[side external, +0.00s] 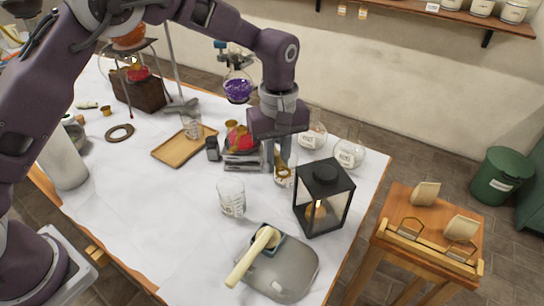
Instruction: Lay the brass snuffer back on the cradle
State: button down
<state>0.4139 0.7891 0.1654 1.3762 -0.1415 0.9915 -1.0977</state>
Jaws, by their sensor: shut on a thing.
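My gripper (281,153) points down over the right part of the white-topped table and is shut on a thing. A small brass-coloured piece (284,174), apparently the brass snuffer, shows just below the fingers. A clear glass overlaps it in the picture, and I cannot tell whether it is inside or behind that glass. The fingers and the wrist hide most of what is held. I cannot pick out the cradle with certainty.
A black lantern (323,197) with a candle stands close right of my gripper. A glass beaker (231,198) stands in front, flasks (349,153) behind right. A wooden tray (171,152) lies left. The middle-left tabletop is clear.

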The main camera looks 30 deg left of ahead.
jog(key=s+d+m, duration=0.5)
jog(key=s+d, duration=0.1)
jog(key=s, duration=0.4)
jog(key=s+d+m, duration=0.5)
jog(key=s, duration=0.4)
jog(key=shift+s+d+f, duration=0.1)
jog(key=shift+f, duration=4.35)
jog(key=shift+s+d+f, duration=0.1)
jog(key=shift+f, duration=4.3)
jog(key=shift+f, duration=0.15)
jog(key=c, duration=1.3)
grip_release()
jog(key=shift+o, duration=0.2)
